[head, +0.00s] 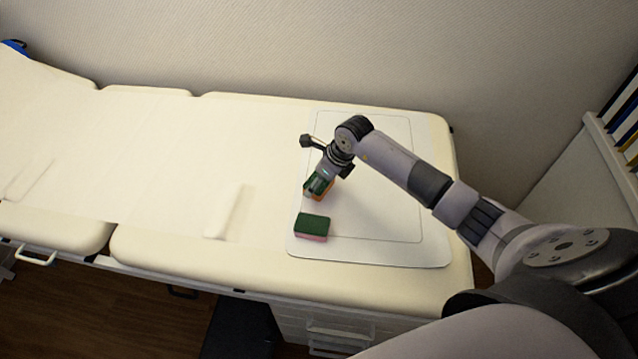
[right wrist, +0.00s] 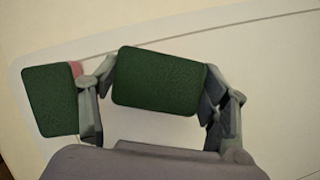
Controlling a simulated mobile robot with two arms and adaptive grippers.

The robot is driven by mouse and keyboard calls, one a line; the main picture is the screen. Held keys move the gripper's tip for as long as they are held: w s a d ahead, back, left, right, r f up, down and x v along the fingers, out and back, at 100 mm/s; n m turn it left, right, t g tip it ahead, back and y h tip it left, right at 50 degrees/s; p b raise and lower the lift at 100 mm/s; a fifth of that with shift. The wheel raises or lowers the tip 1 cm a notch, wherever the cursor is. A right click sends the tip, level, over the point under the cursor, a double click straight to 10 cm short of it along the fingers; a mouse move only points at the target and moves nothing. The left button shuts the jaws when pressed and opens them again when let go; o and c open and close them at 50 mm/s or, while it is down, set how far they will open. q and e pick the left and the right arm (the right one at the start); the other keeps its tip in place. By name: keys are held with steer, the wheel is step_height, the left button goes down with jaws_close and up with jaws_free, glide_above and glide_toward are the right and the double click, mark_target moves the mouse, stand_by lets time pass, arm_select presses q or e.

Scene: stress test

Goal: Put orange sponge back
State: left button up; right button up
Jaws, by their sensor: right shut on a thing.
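My right gripper (head: 318,184) is shut on the orange sponge (head: 325,195), which has a dark green top. In the right wrist view, that sponge's green face (right wrist: 158,80) sits between the two fingers of my right gripper (right wrist: 160,92). I cannot tell whether the sponge touches the mat below. A second sponge, pink with a green top (head: 312,226), lies on the mat just in front of the gripper. It also shows at the left in the right wrist view (right wrist: 49,100), beside the left finger. My left gripper is not in view.
A pale mat (head: 390,248) with a thin outlined border lies at the right end of a cream padded couch (head: 160,150). A wall runs behind it. The mat is clear to the right of the sponges. A white unit (head: 590,165) stands at the far right.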

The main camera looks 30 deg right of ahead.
steer(key=shift+f, duration=1.05)
steer(key=shift+f, duration=0.15)
steer(key=o, duration=1.1)
steer(key=shift+r, duration=0.25)
steer(key=v, duration=1.1)
steer(key=shift+s+r, duration=0.15)
steer(key=shift+r, duration=0.25)
